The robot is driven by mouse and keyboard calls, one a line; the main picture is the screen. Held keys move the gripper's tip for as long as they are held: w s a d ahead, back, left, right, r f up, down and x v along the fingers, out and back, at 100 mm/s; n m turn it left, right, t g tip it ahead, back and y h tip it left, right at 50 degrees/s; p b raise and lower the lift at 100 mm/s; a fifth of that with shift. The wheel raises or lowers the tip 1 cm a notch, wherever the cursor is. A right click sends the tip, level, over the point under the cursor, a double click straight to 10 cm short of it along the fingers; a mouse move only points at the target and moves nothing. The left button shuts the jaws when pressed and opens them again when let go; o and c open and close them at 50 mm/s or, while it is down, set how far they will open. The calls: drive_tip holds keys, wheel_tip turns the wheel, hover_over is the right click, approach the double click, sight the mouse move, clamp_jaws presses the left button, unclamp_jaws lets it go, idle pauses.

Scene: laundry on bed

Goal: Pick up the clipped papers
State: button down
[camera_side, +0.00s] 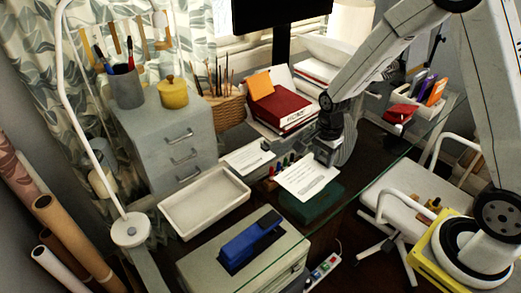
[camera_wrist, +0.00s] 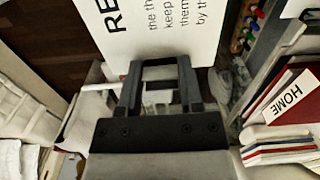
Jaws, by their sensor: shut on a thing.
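The clipped papers (camera_side: 307,177) are a white printed sheet or stack, hanging tilted at my gripper (camera_side: 325,155), above a dark green box. In the wrist view the papers (camera_wrist: 160,25) show large black print just beyond the fingertips of my gripper (camera_wrist: 160,66). The jaws are shut on the papers' near edge. The clip itself cannot be made out.
A white empty tray (camera_side: 204,202) and another printed sheet (camera_side: 248,157) lie to the left. The green box (camera_side: 312,205) is below the papers. A blue stapler (camera_side: 250,241) sits on a pale box in front. Red books (camera_side: 278,108) stand behind.

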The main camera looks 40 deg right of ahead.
sight(300, 208)
drive_tip(key=shift+s+r, duration=0.15)
drive_tip(key=shift+s, duration=0.15)
idle(0.5)
drive_tip(key=shift+w+f, duration=0.15)
drive_tip(key=shift+f, duration=1.75)
drive_tip(key=shift+w+f, duration=0.15)
drive_tip(key=shift+f, duration=1.7)
drive_tip(key=shift+f, duration=0.2)
drive_tip(key=shift+a+f, duration=0.25)
drive_tip(key=shift+f, duration=0.85)
drive_tip(key=shift+a+f, duration=0.25)
drive_tip(key=shift+f, duration=0.8)
drive_tip(key=shift+s+a, duration=0.2)
drive_tip(key=shift+a, duration=2.9)
